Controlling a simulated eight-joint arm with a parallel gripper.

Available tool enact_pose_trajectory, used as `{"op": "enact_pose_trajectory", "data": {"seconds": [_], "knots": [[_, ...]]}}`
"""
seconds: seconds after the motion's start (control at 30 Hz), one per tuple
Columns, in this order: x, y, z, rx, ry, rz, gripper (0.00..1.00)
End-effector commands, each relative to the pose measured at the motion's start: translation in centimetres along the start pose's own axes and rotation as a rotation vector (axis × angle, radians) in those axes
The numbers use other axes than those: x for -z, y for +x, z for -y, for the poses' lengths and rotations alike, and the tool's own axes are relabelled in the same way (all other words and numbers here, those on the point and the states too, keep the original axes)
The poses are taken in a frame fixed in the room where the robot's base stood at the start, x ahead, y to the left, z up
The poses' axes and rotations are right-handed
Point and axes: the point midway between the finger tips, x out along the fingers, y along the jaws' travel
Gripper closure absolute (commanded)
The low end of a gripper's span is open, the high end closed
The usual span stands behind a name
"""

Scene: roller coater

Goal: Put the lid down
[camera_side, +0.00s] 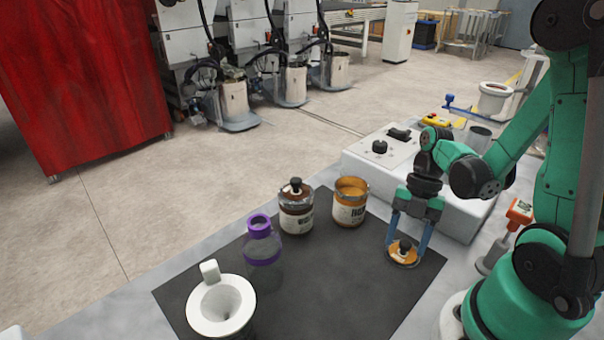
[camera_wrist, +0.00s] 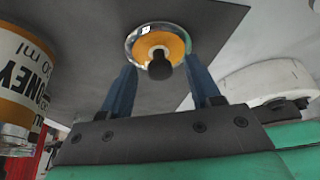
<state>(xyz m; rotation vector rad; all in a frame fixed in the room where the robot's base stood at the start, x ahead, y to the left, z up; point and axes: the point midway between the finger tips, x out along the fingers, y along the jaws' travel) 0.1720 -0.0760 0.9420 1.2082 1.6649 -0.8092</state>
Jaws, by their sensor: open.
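The lid (camera_side: 404,254) is a round, orange-topped disc with a dark knob. It lies on the dark mat (camera_side: 330,285) near its right edge. My gripper (camera_side: 406,242) is directly above the lid, with its two blue fingers on either side of the knob. The fingers are open and apart from the knob. In the wrist view the lid (camera_wrist: 175,45) shows its clear rim and dark knob beyond my gripper (camera_wrist: 165,80). An open jar of orange contents (camera_side: 349,204) stands to the left of the lid. Its printed label (camera_wrist: 25,75) shows at the left of the wrist view.
A dark jar with its lid on (camera_side: 296,210) stands left of the open jar. A clear bottle with a purple cap (camera_side: 262,243) and a white funnel (camera_side: 221,305) stand farther left. A white control box (camera_side: 400,165) is behind the mat. The mat's front middle is clear.

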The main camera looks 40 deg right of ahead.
Motion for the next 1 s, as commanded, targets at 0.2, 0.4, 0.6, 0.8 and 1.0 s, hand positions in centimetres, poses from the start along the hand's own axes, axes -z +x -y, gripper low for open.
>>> {"op": "enact_pose_trajectory", "data": {"seconds": [0.2,0.4,0.6,0.8,1.0], "knots": [[0.0,-2.3,0.1,0.000,0.002,0.000,0.44],[0.0,-5.2,0.1,0.000,0.003,0.000,0.44],[0.0,-8.2,0.1,0.000,0.002,0.000,0.44],[0.0,-10.6,0.0,0.000,0.001,0.000,0.44],[0.1,-11.5,-0.1,-0.001,0.025,0.012,0.44]]}}
